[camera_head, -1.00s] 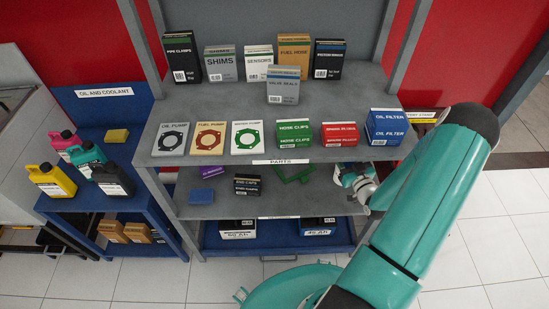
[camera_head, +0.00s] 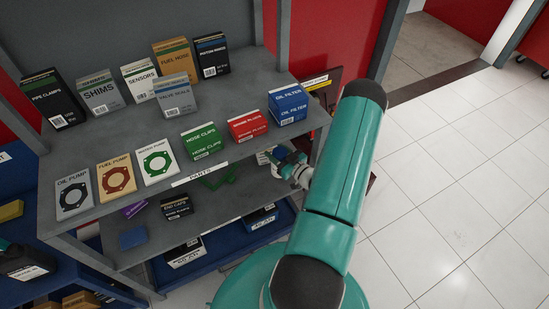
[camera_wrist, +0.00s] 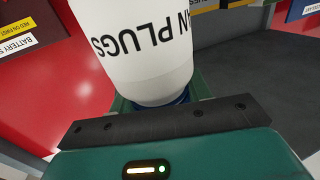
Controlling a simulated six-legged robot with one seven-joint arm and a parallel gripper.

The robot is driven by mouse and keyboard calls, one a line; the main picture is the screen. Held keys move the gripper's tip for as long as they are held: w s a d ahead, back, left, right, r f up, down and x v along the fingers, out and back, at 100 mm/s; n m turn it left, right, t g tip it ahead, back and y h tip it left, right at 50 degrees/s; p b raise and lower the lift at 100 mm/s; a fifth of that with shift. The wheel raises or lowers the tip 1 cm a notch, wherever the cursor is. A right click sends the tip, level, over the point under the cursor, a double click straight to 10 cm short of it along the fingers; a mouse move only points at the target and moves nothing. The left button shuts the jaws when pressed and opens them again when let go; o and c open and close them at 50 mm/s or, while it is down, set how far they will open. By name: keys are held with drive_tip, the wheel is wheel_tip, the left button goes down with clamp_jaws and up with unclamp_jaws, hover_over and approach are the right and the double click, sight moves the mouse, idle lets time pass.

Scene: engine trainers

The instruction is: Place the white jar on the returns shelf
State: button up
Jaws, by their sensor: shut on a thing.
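The white jar (camera_wrist: 140,45) fills the top middle of the wrist view, with black lettering ending in "PLUGS" upside down. My gripper (camera_wrist: 163,103) is shut on its lower-placed end, where a blue rim shows between the green fingers. In the head view my gripper (camera_head: 279,158) is beside the right end of the shelving unit, near the lower shelf (camera_head: 232,200). A small white patch at the fingers there may be the jar; most of it is hidden. I cannot make out any returns shelf sign.
The upper shelf (camera_head: 130,140) carries several boxes, with a blue oil filter box (camera_head: 288,104) at its right end. The lower shelf holds a green bracket (camera_head: 217,179) and a black end caps box (camera_head: 177,207). Open tiled floor (camera_head: 450,190) lies to the right.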

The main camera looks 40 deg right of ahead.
drive_tip(key=shift+f, duration=1.95)
drive_tip(key=shift+f, duration=0.15)
drive_tip(key=o, duration=1.4)
drive_tip(key=shift+c, duration=0.2)
drive_tip(key=shift+s, duration=0.25)
drive_tip(key=s, duration=1.1)
drive_tip(key=shift+s+a, duration=0.15)
drive_tip(key=shift+s, duration=0.05)
